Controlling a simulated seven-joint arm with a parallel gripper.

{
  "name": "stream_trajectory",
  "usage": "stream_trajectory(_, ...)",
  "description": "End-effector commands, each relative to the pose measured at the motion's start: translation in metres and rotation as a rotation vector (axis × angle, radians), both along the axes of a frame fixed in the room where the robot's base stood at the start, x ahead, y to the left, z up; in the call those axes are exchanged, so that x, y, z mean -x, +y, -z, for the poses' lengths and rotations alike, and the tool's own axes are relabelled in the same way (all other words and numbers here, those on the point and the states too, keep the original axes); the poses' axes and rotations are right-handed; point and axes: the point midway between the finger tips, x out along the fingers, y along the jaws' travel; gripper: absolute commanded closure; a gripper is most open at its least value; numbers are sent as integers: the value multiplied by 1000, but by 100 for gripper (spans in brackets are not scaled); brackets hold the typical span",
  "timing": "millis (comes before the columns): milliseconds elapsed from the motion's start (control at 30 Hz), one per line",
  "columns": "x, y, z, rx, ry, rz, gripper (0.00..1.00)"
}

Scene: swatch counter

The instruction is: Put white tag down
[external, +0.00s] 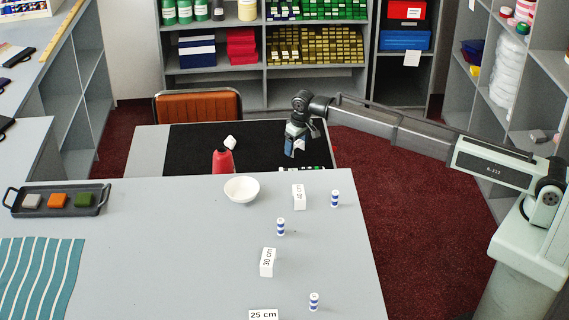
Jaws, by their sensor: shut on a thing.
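My gripper (294,149) is at the end of the arm, over the right part of the black mat (195,160). It is shut on a small white piece, which I take to be the white tag (299,144). The fingers hide part of the tag. I cannot tell how high it is above the mat.
A white bowl (241,189), labelled white blocks (299,196) and striped cylinders (335,198) stand on the grey counter (170,250). An orange chair (198,107) is behind.

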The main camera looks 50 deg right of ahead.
Motion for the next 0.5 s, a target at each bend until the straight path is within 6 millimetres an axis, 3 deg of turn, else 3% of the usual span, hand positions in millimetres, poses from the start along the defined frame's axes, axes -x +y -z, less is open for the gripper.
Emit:
stream_trajectory(233,0,0,3,0,0,0,54)
stream_trajectory(267,0,0,3,0,0,0,25)
stream_trajectory(500,0,0,2,0,0,0,2)
